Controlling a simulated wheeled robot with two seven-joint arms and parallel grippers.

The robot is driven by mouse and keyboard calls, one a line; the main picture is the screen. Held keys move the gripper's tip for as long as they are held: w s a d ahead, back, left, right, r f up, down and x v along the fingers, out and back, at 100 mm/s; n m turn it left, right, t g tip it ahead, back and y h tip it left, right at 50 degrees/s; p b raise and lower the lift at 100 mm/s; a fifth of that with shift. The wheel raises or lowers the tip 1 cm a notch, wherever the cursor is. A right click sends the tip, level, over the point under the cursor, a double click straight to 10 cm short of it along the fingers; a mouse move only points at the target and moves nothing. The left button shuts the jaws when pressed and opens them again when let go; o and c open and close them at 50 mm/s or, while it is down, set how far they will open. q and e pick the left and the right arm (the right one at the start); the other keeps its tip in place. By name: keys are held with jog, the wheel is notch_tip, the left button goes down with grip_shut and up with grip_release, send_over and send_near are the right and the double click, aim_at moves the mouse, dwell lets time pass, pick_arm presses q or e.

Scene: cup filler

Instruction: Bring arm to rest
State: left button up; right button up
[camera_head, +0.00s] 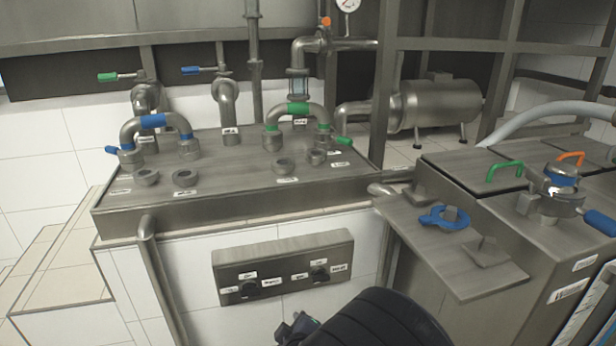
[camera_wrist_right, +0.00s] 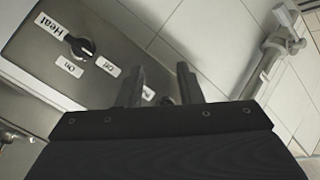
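My right gripper (camera_head: 297,328) shows at the bottom of the head view, in front of the steel control box, with my black arm (camera_head: 380,318) behind it. In the right wrist view its two fingers (camera_wrist_right: 160,84) stand apart with nothing visible held between them. The control box (camera_head: 283,266) has two black knobs and small white labels. One knob (camera_wrist_right: 78,46) shows in the right wrist view beside labels reading Heat, On and Off. The other knob is partly hidden by the fingers there. I cannot tell the gap to the box. My left gripper is out of view.
A steel counter (camera_head: 240,190) carries pipes, valves and round ports above the box. To the right, a steel shelf (camera_head: 440,262) holding a blue ring-shaped part (camera_head: 445,217) juts from a steel cabinet (camera_head: 530,265). White tiled steps (camera_head: 60,260) stand at the left.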

jog(key=s+d+r+m+g+y, duration=0.2)
jog(key=s+d+r+m, duration=0.25)
jog(key=d, duration=0.25)
jog(key=s+d+r+m+g+y, duration=0.2)
jog(key=s+d+r+m+g, duration=0.15)
jog(key=s+d+r, duration=0.35)
jog(key=s+d+m+h, duration=0.2)
jog(key=s+d+m, duration=0.3)
jog(key=s+d, duration=0.65)
notch_tip(320, 180, up, 31)
jog(key=s+a+p, duration=0.1)
jog(key=s+p, duration=0.1)
jog(key=p, duration=2.8)
jog(key=shift+s+h, duration=0.15)
jog(key=shift+h, duration=0.15)
